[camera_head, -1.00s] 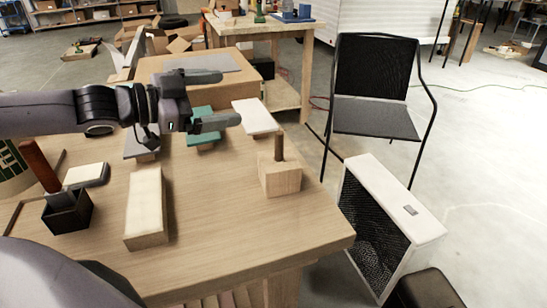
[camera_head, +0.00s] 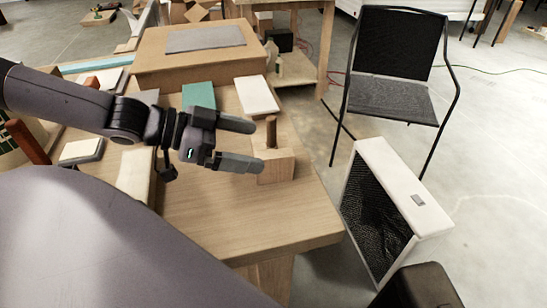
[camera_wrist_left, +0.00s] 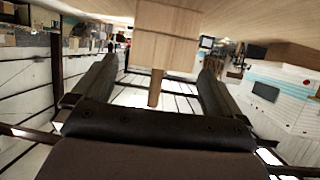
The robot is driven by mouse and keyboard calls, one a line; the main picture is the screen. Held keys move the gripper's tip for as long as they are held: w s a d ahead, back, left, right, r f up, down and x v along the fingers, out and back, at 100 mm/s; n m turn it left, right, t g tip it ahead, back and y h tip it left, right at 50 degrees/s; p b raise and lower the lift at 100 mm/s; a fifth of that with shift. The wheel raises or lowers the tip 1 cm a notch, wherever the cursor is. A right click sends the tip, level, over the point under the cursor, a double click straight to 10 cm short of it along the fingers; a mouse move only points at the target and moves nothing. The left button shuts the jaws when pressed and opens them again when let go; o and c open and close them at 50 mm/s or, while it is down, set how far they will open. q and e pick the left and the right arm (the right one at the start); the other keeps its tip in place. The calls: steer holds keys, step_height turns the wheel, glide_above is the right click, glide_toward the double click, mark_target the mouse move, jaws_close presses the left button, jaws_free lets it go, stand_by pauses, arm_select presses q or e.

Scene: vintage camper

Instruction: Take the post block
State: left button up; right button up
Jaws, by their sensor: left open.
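The post block is a light wooden block (camera_head: 277,166) with a thin brown post (camera_head: 270,133) upright on its top. It stands near the right edge of the wooden table. My left gripper (camera_head: 258,144) is open, its fingers pointing right toward the post, just left of it. One fingertip overlaps the block's front face in the head view. In the left wrist view the block (camera_wrist_left: 165,38) shows upside down at the top, with the post (camera_wrist_left: 156,88) between the two open fingers (camera_wrist_left: 160,75). I cannot tell whether anything touches. My right gripper is not in view.
A white-topped block (camera_head: 257,95) and a teal-topped one (camera_head: 199,95) stand behind. A long pale block (camera_head: 136,172) lies left, partly hidden by my arm. A cardboard box (camera_head: 150,65) is at the back. The table front (camera_head: 230,220) is clear. A black chair (camera_head: 392,95) stands right.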

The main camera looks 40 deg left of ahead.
mark_target(262, 146)
arm_select(q)
steer(key=shift+b+x, duration=1.25)
steer(key=shift+x, duration=0.6)
steer(key=shift+w+d+f+b, duration=0.35)
steer(key=shift+w+d+b, duration=0.05)
steer(key=shift+b, duration=0.25)
steer(key=shift+w+d, duration=0.15)
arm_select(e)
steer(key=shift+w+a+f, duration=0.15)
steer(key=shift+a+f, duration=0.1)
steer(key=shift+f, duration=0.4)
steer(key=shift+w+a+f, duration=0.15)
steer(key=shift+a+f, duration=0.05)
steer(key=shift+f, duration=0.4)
arm_select(q)
steer(key=c, duration=0.9)
steer(key=shift+r, duration=0.1)
steer(key=shift+c, duration=0.9)
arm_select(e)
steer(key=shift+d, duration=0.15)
